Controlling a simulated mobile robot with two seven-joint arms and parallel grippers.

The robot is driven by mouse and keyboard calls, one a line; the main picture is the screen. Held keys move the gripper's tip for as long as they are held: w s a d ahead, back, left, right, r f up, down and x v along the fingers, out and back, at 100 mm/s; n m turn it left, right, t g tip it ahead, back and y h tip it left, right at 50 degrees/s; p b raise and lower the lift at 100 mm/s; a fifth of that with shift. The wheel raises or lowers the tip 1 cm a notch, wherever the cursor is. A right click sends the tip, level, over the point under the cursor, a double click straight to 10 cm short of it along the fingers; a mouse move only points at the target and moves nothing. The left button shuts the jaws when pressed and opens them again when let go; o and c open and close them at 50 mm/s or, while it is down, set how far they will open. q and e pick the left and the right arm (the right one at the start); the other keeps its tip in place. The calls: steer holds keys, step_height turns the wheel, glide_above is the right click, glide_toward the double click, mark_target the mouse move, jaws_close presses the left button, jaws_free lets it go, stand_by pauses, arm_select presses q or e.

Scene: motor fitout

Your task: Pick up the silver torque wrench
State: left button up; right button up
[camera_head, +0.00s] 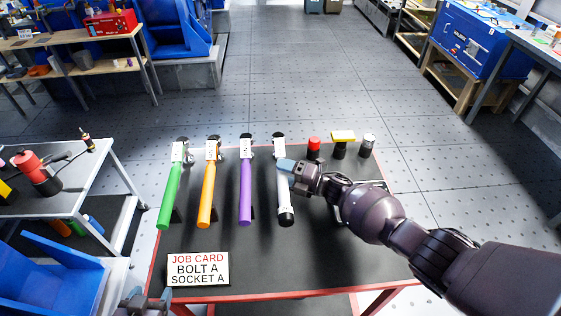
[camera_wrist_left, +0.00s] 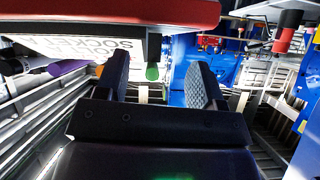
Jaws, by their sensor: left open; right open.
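The silver torque wrench (camera_head: 285,207) is the rightmost of the row of wrenches on the dark table, with a pale shaft and a black band near its lower end. My right gripper (camera_head: 291,174) is open over its upper part, with one blue-grey finger across the shaft just below the head. I cannot tell whether the fingers touch it. My left gripper (camera_head: 146,300) is low at the table's front left edge, partly cut off by the frame. In the left wrist view its two fingers (camera_wrist_left: 160,90) are apart with nothing held between them.
Green (camera_head: 171,195), orange (camera_head: 208,195) and purple (camera_head: 245,195) wrenches lie to the left. A job card (camera_head: 198,269) reading "BOLT A SOCKET A" stands at the front. Red (camera_head: 314,145), yellow-topped (camera_head: 342,138) and silver-topped (camera_head: 368,141) pieces stand at the back right. The table's red edge (camera_head: 260,297) is near.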

jaws_close()
steer(key=shift+r, duration=0.1)
arm_select(q)
steer(key=shift+r, duration=0.1)
arm_select(e)
steer(key=shift+r, duration=0.15)
arm_select(q)
steer(key=shift+r, duration=0.1)
arm_select(e)
steer(key=shift+w+r, duration=0.1)
steer(key=shift+r, duration=0.2)
arm_select(q)
step_height(320, 180, up, 2)
steer(key=shift+r+p, duration=0.1)
steer(key=shift+p, duration=1.1)
arm_select(e)
step_height(320, 180, up, 7)
steer(key=shift+r, duration=0.1)
arm_select(q)
steer(key=shift+s+a+p, duration=0.1)
steer(key=shift+s+p, duration=0.2)
steer(key=shift+p, duration=0.2)
arm_select(e)
step_height(320, 180, up, 12)
